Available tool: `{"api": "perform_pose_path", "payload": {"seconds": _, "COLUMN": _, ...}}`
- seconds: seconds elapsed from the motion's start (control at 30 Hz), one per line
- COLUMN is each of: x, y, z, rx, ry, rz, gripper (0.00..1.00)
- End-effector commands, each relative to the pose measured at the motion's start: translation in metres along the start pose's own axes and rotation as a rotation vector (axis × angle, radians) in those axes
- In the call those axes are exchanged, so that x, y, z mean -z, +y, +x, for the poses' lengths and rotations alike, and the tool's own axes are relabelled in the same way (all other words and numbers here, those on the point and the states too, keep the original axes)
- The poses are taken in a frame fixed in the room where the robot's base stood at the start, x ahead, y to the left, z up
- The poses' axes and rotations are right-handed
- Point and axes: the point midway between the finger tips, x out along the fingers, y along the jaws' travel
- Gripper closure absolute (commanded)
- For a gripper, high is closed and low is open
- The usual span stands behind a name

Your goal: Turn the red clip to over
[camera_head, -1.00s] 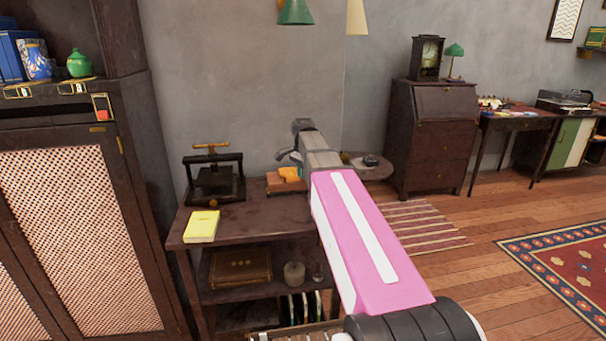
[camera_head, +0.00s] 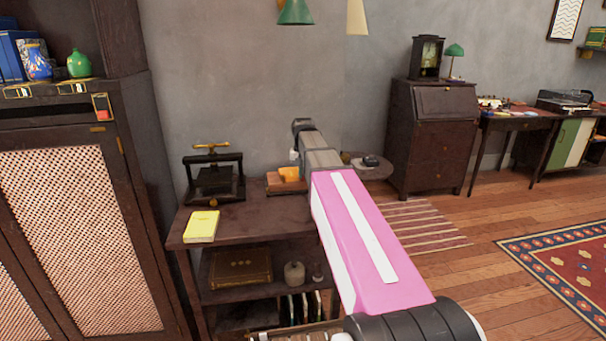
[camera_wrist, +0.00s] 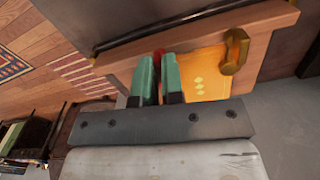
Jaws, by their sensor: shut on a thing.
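In the wrist view, my gripper's two teal fingers (camera_wrist: 158,78) are closed on the red clip (camera_wrist: 157,58), of which only a small red part shows between them. The clip is at the wooden rail (camera_wrist: 275,20), left of an orange card (camera_wrist: 200,75) with yellow marks. A second clip, gold with a reddish top (camera_wrist: 235,55), overlaps the card's right side. In the head view, the orange card also shows on its small wooden holder (camera_head: 285,187); my gripper (camera_head: 294,157) is just above and behind it. The red clip cannot be made out there.
The holder stands on a dark shelf table (camera_head: 250,227). A black press (camera_head: 213,178) and a yellow book (camera_head: 201,226) are to its left. A small round table (camera_head: 376,171) is to the right, and a tall cabinet (camera_head: 75,220) is at far left.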

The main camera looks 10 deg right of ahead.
Motion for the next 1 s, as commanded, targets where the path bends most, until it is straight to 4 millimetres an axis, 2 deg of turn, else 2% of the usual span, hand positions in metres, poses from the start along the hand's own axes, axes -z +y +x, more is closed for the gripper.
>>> {"api": "perform_pose_path", "payload": {"seconds": 0.33, "x": 0.0004, "y": -0.0001, "z": -0.0006, "rx": 0.0, "ry": 0.001, "rz": -0.145, "gripper": 1.0}}
{"api": "perform_pose_path", "payload": {"seconds": 0.9, "x": 0.0005, "y": -0.0001, "z": -0.0007, "rx": 0.0, "ry": 0.001, "rz": -0.173, "gripper": 1.0}}
{"api": "perform_pose_path", "payload": {"seconds": 0.93, "x": 0.0005, "y": -0.0001, "z": -0.0007, "rx": 0.0, "ry": 0.001, "rz": -0.173, "gripper": 0.82}}
{"api": "perform_pose_path", "payload": {"seconds": 1.0, "x": 0.0005, "y": -0.0001, "z": -0.0006, "rx": 0.0, "ry": 0.001, "rz": -0.172, "gripper": 0.66}}
